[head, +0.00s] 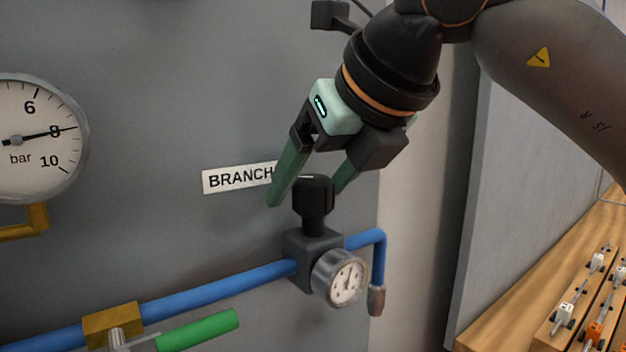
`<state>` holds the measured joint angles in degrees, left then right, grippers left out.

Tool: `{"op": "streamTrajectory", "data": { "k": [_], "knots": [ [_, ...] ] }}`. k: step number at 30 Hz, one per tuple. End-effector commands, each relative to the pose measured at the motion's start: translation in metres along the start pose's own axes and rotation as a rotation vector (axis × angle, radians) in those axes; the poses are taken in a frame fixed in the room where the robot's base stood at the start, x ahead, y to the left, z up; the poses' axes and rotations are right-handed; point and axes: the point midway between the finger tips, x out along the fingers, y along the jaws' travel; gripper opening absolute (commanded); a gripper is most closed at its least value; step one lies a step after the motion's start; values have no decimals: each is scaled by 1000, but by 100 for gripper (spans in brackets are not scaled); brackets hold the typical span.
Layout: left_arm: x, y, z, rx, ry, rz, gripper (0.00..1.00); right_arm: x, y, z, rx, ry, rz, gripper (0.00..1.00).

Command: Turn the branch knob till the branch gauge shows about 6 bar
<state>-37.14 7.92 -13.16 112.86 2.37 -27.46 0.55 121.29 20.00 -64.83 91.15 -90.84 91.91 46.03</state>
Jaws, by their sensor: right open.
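The black branch knob (314,196) stands upright on top of a dark grey regulator block (300,250) in a blue pipe. The small branch gauge (341,279) sits on the block's front; its needle points roughly upward, but its numbers are too small to read. A white BRANCH label (238,178) is on the wall to the left of the knob. My right gripper (308,192) comes from above, its green fingers open on either side of the knob, the far finger partly behind it. I cannot tell if either finger touches the knob. My left gripper is out of view.
A large gauge (32,138) at the left reads about 8 bar. The blue pipe (215,290) carries a brass valve (113,324) with a green lever (198,331). A wooden bench (520,305) with several small parts is at the lower right.

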Motion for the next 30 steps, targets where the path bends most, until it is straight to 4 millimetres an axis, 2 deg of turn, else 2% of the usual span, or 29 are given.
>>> {"op": "streamTrajectory", "data": {
  "k": [7, 27, 30],
  "knots": [
    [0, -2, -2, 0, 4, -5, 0, 0, 0, 0, 0, 0, 0, 78],
    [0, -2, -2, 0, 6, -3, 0, 0, 0, 0, 0, 0, 0, 3],
    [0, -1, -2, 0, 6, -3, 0, 0, 0, 0, 0, 0, 0, 0]
  ]
}}
